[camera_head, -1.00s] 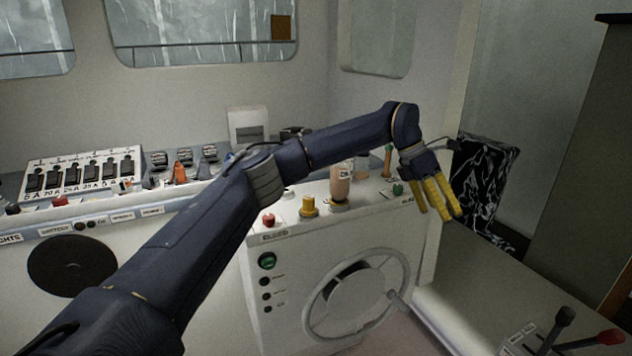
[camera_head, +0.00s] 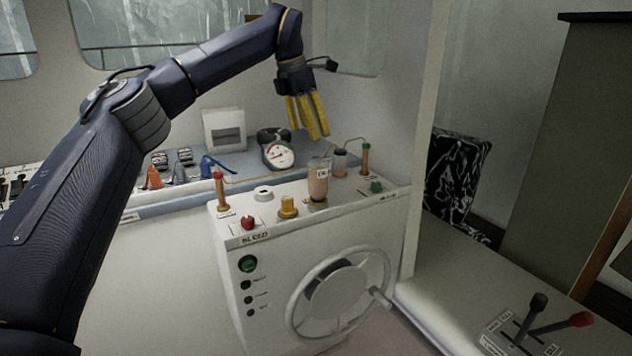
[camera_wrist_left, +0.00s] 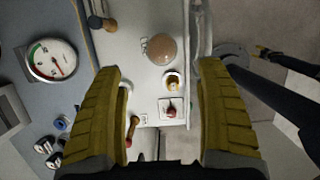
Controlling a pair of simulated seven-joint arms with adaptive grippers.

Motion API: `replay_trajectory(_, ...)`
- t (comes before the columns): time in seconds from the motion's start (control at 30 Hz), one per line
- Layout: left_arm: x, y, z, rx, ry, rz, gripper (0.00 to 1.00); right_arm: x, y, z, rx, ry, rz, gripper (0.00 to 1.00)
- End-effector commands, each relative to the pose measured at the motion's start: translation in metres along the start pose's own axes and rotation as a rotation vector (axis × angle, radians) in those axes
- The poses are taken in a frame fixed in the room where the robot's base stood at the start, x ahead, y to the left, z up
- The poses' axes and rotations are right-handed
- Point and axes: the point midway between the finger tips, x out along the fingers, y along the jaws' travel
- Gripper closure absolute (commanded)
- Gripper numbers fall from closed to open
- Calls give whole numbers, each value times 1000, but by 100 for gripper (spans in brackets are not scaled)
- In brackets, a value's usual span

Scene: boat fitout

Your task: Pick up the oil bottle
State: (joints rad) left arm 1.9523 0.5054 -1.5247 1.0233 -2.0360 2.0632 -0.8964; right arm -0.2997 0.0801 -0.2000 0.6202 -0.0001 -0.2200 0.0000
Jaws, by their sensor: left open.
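The oil bottle (camera_head: 318,181) is a small brownish-pink bottle with a pale label. It stands upright on top of the white console (camera_head: 240,205), between a yellow knob (camera_head: 288,206) and a green knob. In the left wrist view the bottle (camera_wrist_left: 161,49) shows from above as a round brownish shape beyond the fingertips. My left gripper (camera_head: 309,118) has yellow fingers, points down and is open and empty above and behind the bottle, apart from it. My right gripper is not seen in the head view.
A round gauge (camera_head: 279,156) sits on the blue counter behind the console. A handwheel (camera_head: 338,293) is on the console's front.

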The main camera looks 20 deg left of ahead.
Motion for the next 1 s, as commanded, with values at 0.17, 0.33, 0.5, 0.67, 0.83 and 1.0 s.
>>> replay_trajectory(0.17,35,-1,0,3,1,-3,27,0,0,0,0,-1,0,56)
replay_trajectory(0.33,61,-1,0,2,0,-3,27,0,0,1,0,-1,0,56)
replay_trajectory(0.5,77,-1,0,1,-1,-2,27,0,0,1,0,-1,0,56)
replay_trajectory(0.67,83,-1,1,1,-2,-1,27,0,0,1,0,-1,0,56)
replay_trajectory(0.83,96,-1,-1,2,0,-2,27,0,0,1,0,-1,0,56)
replay_trajectory(1.0,118,-3,-2,1,0,-3,27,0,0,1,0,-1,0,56)
